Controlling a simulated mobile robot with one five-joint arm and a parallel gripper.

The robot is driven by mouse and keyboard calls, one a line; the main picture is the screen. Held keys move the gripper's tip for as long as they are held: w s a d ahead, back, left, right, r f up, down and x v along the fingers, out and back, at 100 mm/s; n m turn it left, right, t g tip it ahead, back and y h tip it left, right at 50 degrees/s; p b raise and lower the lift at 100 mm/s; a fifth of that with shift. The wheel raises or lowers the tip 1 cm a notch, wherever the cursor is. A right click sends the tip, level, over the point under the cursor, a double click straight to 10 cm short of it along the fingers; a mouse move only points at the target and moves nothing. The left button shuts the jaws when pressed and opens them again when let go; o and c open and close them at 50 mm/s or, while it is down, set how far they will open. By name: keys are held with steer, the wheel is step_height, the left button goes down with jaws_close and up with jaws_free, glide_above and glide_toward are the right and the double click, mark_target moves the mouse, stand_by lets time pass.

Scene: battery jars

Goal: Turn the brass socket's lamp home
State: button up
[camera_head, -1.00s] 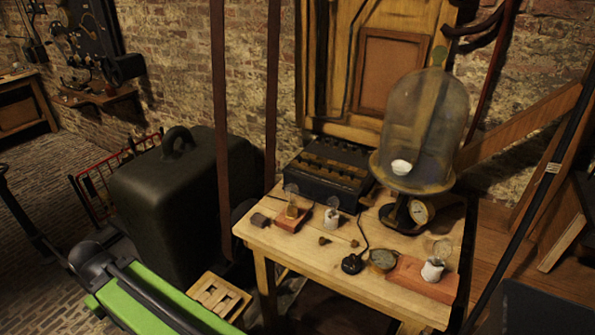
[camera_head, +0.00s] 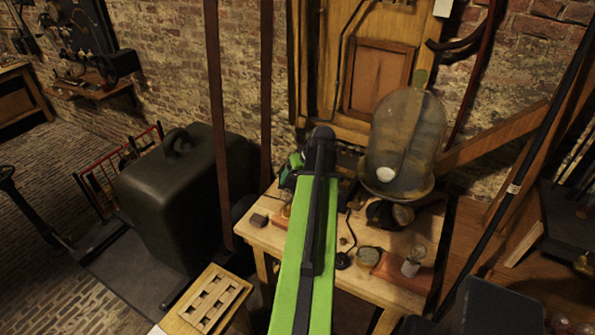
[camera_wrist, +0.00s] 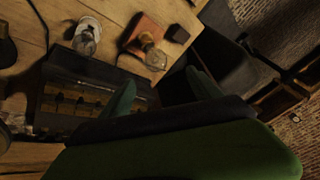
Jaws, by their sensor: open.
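The brass socket (camera_wrist: 147,41) stands on a small reddish-brown wooden block (camera_wrist: 141,25) in the wrist view. Its clear glass lamp (camera_wrist: 156,60) sits in it; I cannot tell how far it is screwed in. My gripper (camera_wrist: 164,90) is open, with a green finger on each side and nothing between them. In the wrist view the lamp is just above the gap between the fingertips, apart from both. In the head view my green arm reaches over the table and hides the socket and most of its block (camera_head: 283,216).
A white socket with a bulb (camera_wrist: 87,36) stands beside the brass one. A black box with brass parts (camera_wrist: 90,98) is close to one finger. A small dark block (camera_wrist: 175,33) lies beside the wooden block. A glass bell jar (camera_head: 405,140) and another bulb (camera_head: 412,262) stand right of my arm.

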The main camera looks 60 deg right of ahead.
mark_target(284, 198)
steer(key=b+x, duration=1)
steer(key=s+d+b+x, duration=0.1)
steer(key=b+x, duration=0.4)
steer(key=x, duration=0.1)
steer(key=shift+f, duration=0.2)
steer(key=shift+w+f+b, duration=0.35)
steer(key=shift+f+b, duration=0.1)
steer(key=shift+c, duration=0.4)
